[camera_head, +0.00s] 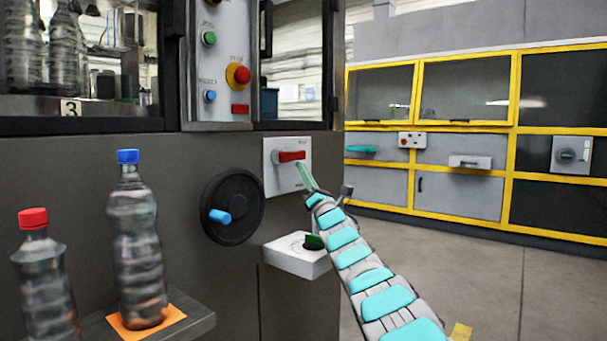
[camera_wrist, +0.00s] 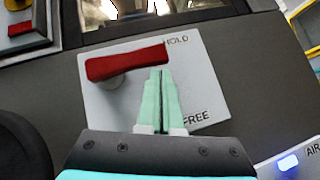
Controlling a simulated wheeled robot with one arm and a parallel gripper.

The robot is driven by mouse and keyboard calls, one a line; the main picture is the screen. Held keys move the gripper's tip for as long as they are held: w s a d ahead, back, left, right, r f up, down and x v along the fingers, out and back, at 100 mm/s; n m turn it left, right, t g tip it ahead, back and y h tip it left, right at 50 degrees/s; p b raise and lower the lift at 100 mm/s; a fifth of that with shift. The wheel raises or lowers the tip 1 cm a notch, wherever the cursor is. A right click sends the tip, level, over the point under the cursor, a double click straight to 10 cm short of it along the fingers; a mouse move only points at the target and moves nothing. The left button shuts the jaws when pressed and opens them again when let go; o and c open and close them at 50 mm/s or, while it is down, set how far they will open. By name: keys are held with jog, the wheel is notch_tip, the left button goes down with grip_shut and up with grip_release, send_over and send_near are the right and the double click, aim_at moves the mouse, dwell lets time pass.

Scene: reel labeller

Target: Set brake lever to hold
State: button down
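The red brake lever (camera_head: 291,156) sits on a white plate (camera_head: 270,182) on the dark machine front. In the wrist view the lever (camera_wrist: 126,62) points right from its pivot, its free end beside the word HOLD on the plate (camera_wrist: 205,85). The word FREE is at the plate's lower right. My gripper (camera_head: 302,170) is in front of the plate, just below the lever's free end. In the wrist view its green fingers (camera_wrist: 161,75) are together with nothing between them. The tips overlap the lever's lower edge; I cannot tell if they touch.
A black handwheel with a blue knob (camera_head: 220,216) is left of the plate. Bottles with a blue cap (camera_head: 128,156) and a red cap (camera_head: 33,218) stand at left.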

jog(key=shift+r, duration=0.1)
dwell(0.3)
jog(key=v, duration=0.8)
dwell(0.4)
jog(key=shift+w+d, duration=0.1)
